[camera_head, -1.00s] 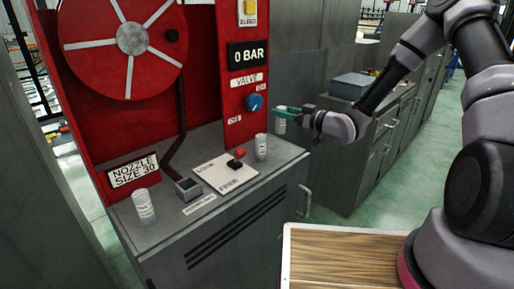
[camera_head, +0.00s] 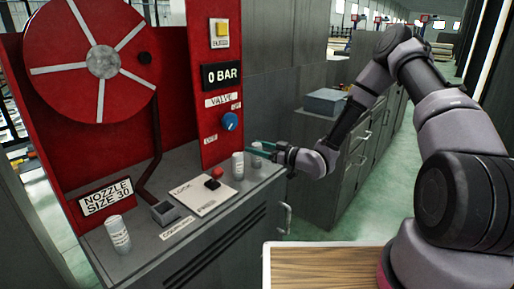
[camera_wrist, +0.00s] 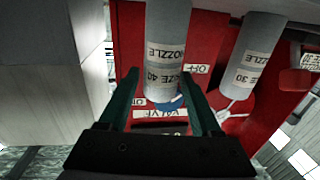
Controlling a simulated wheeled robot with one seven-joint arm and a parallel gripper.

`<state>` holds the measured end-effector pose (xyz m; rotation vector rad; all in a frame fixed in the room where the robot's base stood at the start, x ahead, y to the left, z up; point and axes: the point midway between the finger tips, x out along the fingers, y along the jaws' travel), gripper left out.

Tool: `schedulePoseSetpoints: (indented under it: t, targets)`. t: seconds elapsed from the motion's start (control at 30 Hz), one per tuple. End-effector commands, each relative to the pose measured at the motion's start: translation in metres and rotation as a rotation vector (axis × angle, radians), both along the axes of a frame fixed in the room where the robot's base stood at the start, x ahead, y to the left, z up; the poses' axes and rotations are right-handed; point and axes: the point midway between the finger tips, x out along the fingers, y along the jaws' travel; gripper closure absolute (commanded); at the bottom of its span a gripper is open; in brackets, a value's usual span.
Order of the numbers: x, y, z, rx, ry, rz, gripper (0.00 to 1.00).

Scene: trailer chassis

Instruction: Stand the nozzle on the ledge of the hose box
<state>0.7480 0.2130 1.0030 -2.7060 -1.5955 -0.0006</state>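The red hose box (camera_head: 185,75) has a grey ledge (camera_head: 140,255) along its front. My gripper (camera_head: 262,148) is shut on a grey nozzle (camera_head: 256,160) near the ledge's right end. The wrist view shows this nozzle (camera_wrist: 165,45) between the green fingers (camera_wrist: 158,88), its upside-down label reading size 40. I cannot tell whether its base touches the ledge. A nozzle labelled size 30 (camera_wrist: 243,65) stands beside it, to its left in the head view (camera_head: 238,165). Another nozzle (camera_head: 118,234) stands upright at the ledge's left; its size is unreadable.
A sign (camera_head: 106,197) reads nozzle size 30. The blue valve knob (camera_head: 230,121) and 0 BAR display (camera_head: 221,75) are above. Grey cabinets (camera_head: 320,160) stand right.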

Motion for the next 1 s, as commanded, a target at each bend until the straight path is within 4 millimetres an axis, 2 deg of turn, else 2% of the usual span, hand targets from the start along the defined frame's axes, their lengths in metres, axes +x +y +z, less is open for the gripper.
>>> schedulePoseSetpoints:
  t: [0.4,0.57,0.8,1.0]
  targets:
    - [0.0,0.0,0.005,-0.001,-0.002,0.0,0.24]
    - [-0.011,-0.024,0.003,0.0,0.004,-0.004,0.24]
    - [-0.037,-0.07,0.003,-0.001,0.003,-0.004,0.24]
    - [-0.052,-0.096,0.003,0.0,0.001,-0.002,0.24]
